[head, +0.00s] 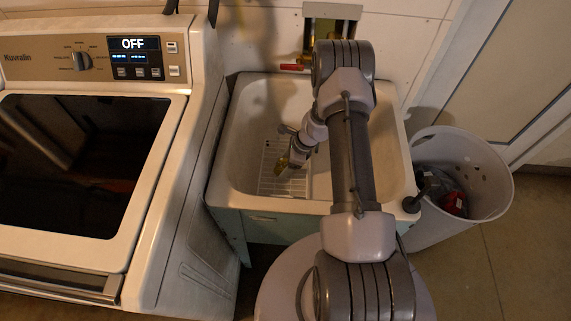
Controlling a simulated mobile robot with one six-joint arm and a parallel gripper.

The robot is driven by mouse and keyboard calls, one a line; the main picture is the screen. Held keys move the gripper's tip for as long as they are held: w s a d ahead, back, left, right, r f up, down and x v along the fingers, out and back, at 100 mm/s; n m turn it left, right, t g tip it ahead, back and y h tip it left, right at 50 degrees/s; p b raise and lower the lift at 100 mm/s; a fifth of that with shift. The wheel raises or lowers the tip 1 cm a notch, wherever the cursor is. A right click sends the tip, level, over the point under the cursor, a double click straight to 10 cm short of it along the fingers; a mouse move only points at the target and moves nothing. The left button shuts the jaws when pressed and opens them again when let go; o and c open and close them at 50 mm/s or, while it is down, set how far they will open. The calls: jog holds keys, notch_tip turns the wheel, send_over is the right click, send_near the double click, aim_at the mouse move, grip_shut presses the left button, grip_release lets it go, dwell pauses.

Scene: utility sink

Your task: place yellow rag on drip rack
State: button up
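The drip rack (267,182) is a white wire grid inside the left part of the sink. My gripper (286,168) points down and to the left over the rack, small and dark in the head view. A small yellow patch, which looks like the yellow rag (282,164), shows right at my fingertips. My fingers and wrist hide part of it. I cannot tell whether the fingers are closed on it, or whether it touches the rack.
The white utility sink (228,183) has a raised rim around my gripper. A washer or dryer (190,130) stands close on the left. A white perforated basket (490,185) with clothes is on the right. A red-handled tap (291,67) is at the back wall.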

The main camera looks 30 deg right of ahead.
jog(key=shift+o, duration=0.4)
jog(key=shift+r, duration=0.15)
jog(key=p+v, duration=0.5)
jog(key=v, duration=0.7)
jog(key=a+r+n+t, duration=0.1)
jog(key=a+r+n, duration=0.45)
jog(key=r, duration=0.75)
jog(key=a+r+n, duration=0.4)
jog(key=a+r, duration=0.3)
jog(key=r, duration=0.7)
jog(key=s+a+r+n+t+h, duration=0.1)
jog(key=s+a+r+n, duration=0.3)
jog(key=s, duration=0.6)
jog(key=s+a+r+n+t, duration=0.1)
jog(key=s+a+r+n, duration=0.4)
jog(key=s, duration=0.5)
notch_tip(320, 180, up, 3)
jog(key=shift+a+r+n+h, duration=0.1)
jog(key=shift+a+n+h, duration=0.25)
jog(key=shift+n, duration=0.8)
jog(key=shift+s+d, duration=0.1)
jog(key=shift+d, duration=0.05)
